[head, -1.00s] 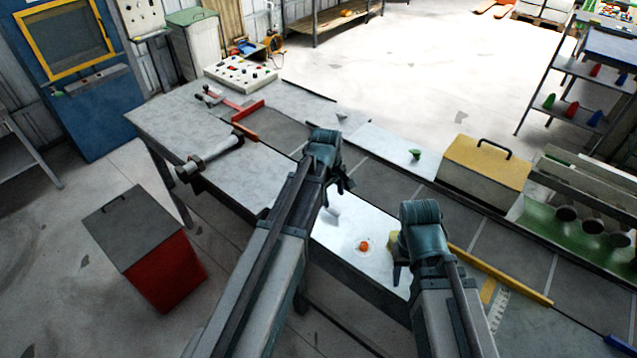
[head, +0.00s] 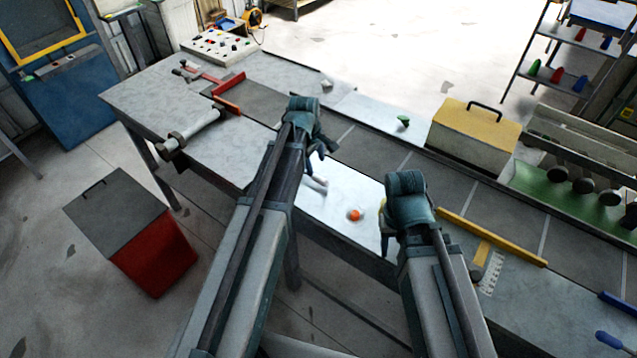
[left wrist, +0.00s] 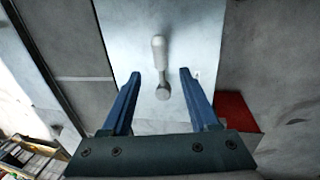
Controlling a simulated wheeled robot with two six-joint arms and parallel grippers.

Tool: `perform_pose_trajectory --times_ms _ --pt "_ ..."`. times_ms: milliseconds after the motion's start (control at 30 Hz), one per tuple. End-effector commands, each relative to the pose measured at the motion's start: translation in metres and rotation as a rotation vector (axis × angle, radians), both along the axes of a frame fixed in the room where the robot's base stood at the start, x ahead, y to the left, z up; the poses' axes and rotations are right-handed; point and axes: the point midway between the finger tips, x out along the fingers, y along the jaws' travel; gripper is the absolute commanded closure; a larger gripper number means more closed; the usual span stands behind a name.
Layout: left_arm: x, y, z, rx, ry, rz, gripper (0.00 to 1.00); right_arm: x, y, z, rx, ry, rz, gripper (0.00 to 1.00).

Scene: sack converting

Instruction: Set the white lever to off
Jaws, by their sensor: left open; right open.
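The white lever (left wrist: 159,55) shows in the left wrist view, on a pale plate (left wrist: 195,15), with a round grey pivot at its lower end. My left gripper (left wrist: 160,75) is open and empty. My right gripper (head: 384,232) is open, right of an orange-red button (head: 355,215) on the same plate. I cannot read any on or off marking.
A yellow-lidded box (head: 475,135) and a green trough (head: 560,190) stand at the right of the bench. A yellow bar (head: 492,237) lies near my right arm. A control box (head: 222,47) sits at the far left. A red bin (head: 155,262) stands on the floor.

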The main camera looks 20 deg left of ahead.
Motion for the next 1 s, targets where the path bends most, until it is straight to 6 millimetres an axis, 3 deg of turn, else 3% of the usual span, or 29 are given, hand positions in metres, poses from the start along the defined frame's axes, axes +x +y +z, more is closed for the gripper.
perform_pose_trajectory --times_ms 33,500,933,1000 --pt "0.002 -0.001 -0.015 0.0 0.0 0.0 0.39 0.0 0.0 -0.015 0.0 0.0 0.002 0.54" --pt "0.014 -0.005 -0.075 0.0 0.0 -0.001 0.39 0.0 0.0 -0.075 -0.002 0.001 0.011 0.54" --pt "0.015 -0.006 -0.081 0.0 0.0 -0.001 0.39 0.0 0.0 -0.081 -0.002 0.0 0.01 0.54" --pt "0.015 -0.006 -0.081 0.0 0.0 -0.001 0.52 0.0 0.0 -0.081 -0.002 0.0 0.01 0.54"
